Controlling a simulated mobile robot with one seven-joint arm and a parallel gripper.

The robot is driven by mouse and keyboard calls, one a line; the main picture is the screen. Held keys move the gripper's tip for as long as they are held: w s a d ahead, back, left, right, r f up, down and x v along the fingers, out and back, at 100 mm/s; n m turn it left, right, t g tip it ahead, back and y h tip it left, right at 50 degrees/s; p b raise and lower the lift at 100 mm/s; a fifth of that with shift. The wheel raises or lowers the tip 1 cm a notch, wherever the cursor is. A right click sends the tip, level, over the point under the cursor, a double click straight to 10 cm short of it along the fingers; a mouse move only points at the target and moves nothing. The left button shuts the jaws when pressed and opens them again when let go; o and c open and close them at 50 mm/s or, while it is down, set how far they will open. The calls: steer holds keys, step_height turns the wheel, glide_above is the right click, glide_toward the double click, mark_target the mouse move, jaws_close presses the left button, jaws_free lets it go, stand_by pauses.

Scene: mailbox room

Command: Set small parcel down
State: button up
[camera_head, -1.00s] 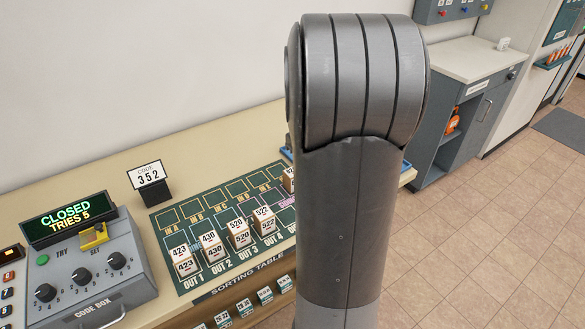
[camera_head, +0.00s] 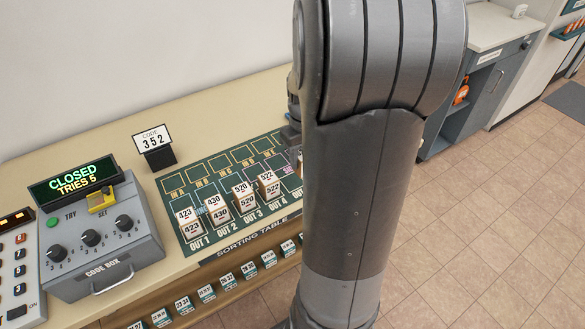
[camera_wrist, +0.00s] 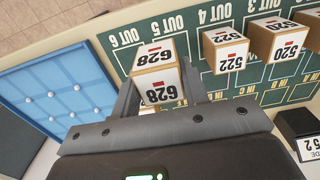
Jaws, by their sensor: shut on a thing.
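My gripper (camera_wrist: 160,98) is shut on a small box-shaped parcel marked 628 (camera_wrist: 158,88). The parcel is between the two fingers in the wrist view, over the green sorting mat (camera_wrist: 200,90) near the OUT 5 and OUT 6 labels. I cannot tell whether it touches the mat. In the head view my arm hides the parcel and the mat's right end; only part of the gripper shows at the arm's left edge. The mat (camera_head: 200,183) holds parcels 423 (camera_head: 190,230), 430 (camera_head: 220,215), 520 (camera_head: 247,205) and 522 (camera_head: 269,190) in a row above OUT 1 to OUT 4.
Parcel 522 (camera_wrist: 231,60) stands close beside the held one. A blue tray (camera_wrist: 50,62) lies past the mat's end. A code box (camera_head: 105,240) with a display reading CLOSED, TRIES 5 (camera_head: 72,182) and a code 352 sign (camera_head: 153,140) stand on the table.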

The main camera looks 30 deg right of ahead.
steer(key=shift+w+a+f, duration=0.9)
steer(key=shift+w+f, duration=0.05)
steer(key=shift+w, duration=0.2)
steer(key=shift+f, duration=1.95)
steer(key=o, duration=1)
steer(key=shift+f, duration=0.1)
